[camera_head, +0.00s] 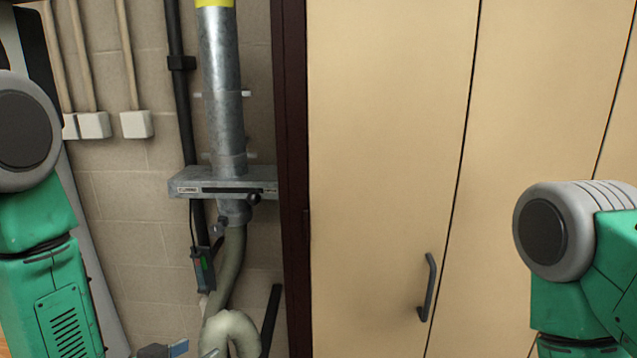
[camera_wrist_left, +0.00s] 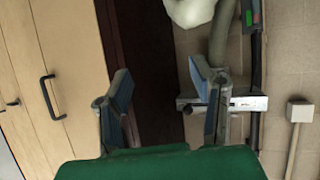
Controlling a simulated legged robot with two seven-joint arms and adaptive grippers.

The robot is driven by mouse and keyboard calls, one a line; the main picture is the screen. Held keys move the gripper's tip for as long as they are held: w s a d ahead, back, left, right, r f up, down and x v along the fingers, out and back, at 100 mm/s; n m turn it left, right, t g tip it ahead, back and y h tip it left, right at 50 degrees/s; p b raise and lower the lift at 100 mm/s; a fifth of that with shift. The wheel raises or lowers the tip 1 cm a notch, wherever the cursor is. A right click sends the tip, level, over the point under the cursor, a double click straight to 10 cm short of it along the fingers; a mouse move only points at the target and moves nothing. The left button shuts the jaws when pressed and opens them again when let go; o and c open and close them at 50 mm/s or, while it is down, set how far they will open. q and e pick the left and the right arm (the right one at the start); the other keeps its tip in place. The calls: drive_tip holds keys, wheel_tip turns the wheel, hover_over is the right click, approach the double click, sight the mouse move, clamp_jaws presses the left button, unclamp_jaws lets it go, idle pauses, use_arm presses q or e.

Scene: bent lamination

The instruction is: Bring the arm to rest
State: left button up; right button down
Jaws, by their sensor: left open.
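My left arm (camera_head: 45,260), green and grey, comes down along the left edge of the head view. The tips of my left gripper (camera_head: 182,350) just show at the bottom edge of that view. In the left wrist view the left gripper (camera_wrist_left: 160,85) is open, with its two blue-padded fingers apart and nothing between them. My right arm (camera_head: 575,260) shows at the right edge of the head view; its gripper is out of view.
A beige cabinet (camera_head: 380,150) with a dark handle (camera_head: 428,287) fills the middle and right. A metal duct (camera_head: 222,90) with a slide-gate plate (camera_head: 222,184) and a flexible hose (camera_head: 230,275) stands against the block wall (camera_head: 150,210). A small control box (camera_head: 203,268) hangs beside the hose.

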use_arm(q)
drive_tip(key=s+a+f+n+g+y+b, duration=0.1)
drive_tip(key=s+a+f+g+y+b, duration=0.25)
drive_tip(key=s+f, duration=0.85)
drive_tip(key=s+a+f+n+g+y+b, duration=0.1)
drive_tip(key=s+a+f+g+b, duration=0.1)
drive_tip(key=s+f+g, duration=0.6)
drive_tip(key=shift+s+a+f+n+b, duration=0.4)
drive_tip(key=shift+s+f, duration=1.7)
drive_tip(key=shift+s, duration=2.35)
use_arm(e)
wheel_tip(320, 180, down, 7)
use_arm(q)
drive_tip(key=shift+a, duration=0.25)
use_arm(e)
drive_tip(key=shift+a+r, duration=0.1)
drive_tip(key=shift+a, duration=0.2)
